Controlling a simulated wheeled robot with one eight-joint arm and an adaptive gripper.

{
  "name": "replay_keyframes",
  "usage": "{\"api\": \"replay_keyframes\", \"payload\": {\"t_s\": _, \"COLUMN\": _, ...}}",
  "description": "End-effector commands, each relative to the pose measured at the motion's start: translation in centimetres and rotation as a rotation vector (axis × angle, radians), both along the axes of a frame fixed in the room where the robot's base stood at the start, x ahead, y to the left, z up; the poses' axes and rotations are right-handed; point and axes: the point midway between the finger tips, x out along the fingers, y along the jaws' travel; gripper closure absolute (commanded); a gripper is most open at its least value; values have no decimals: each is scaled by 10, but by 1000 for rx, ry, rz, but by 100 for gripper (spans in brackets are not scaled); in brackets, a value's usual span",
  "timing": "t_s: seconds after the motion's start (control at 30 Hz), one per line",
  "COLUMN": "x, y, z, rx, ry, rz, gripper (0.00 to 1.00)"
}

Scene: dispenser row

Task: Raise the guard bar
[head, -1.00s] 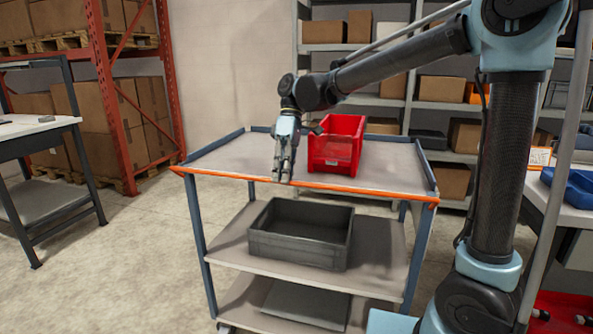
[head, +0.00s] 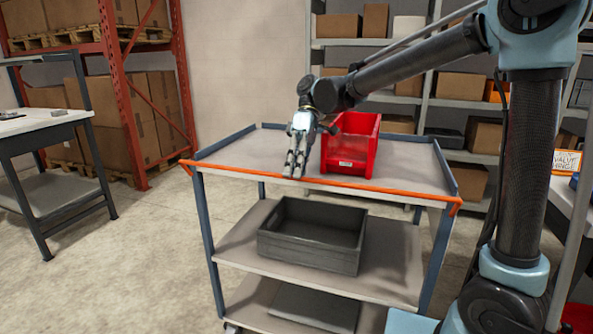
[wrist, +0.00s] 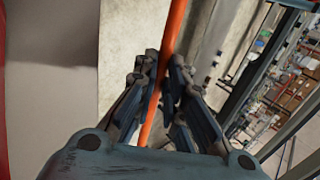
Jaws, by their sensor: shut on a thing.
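The guard bar (head: 370,187) is a thin orange bar along the near edge of the cart's top shelf. Its ends reach the cart's two front corners. In the wrist view the orange bar (wrist: 173,45) runs between the fingers of my gripper (wrist: 166,80). In the head view my gripper (head: 294,174) points down at the bar, left of its middle, and is shut on it. The fingers hide a short piece of the bar. The bar sits about level with the top shelf.
A red bin (head: 352,148) stands on the cart's top shelf (head: 245,155), close to the right of my gripper. A dark grey crate (head: 310,250) sits on the middle shelf. A workbench (head: 40,122) stands at the left. Open floor lies between it and the cart.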

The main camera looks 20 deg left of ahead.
Motion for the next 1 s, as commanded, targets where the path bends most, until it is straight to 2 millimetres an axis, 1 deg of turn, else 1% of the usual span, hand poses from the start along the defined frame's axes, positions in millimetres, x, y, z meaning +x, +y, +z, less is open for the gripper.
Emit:
{"api": "replay_keyframes", "payload": {"t_s": 0.03, "x": 1, "y": -2, "z": -1, "rx": -5, "ry": -3, "rz": 0, "gripper": 100}}
{"api": "replay_keyframes", "payload": {"t_s": 0.07, "x": 1, "y": -2, "z": -1, "rx": -5, "ry": -3, "rz": 1, "gripper": 86}}
{"api": "replay_keyframes", "payload": {"t_s": 0.1, "x": 1, "y": -2, "z": -1, "rx": -6, "ry": -2, "rz": 1, "gripper": 77}}
{"api": "replay_keyframes", "payload": {"t_s": 0.13, "x": 0, "y": -2, "z": -1, "rx": -5, "ry": -2, "rz": 2, "gripper": 71}}
{"api": "replay_keyframes", "payload": {"t_s": 0.17, "x": 0, "y": -2, "z": -1, "rx": -6, "ry": -2, "rz": 3, "gripper": 69}}
{"api": "replay_keyframes", "payload": {"t_s": 0.43, "x": -2, "y": 0, "z": -1, "rx": -5, "ry": -2, "rz": 6, "gripper": 69}}
{"api": "replay_keyframes", "payload": {"t_s": 0.57, "x": 0, "y": 1, "z": 2, "rx": -5, "ry": -2, "rz": 6, "gripper": 69}}
{"api": "replay_keyframes", "payload": {"t_s": 1.0, "x": 41, "y": 4, "z": 46, "rx": -6, "ry": -2, "rz": 5, "gripper": 69}}
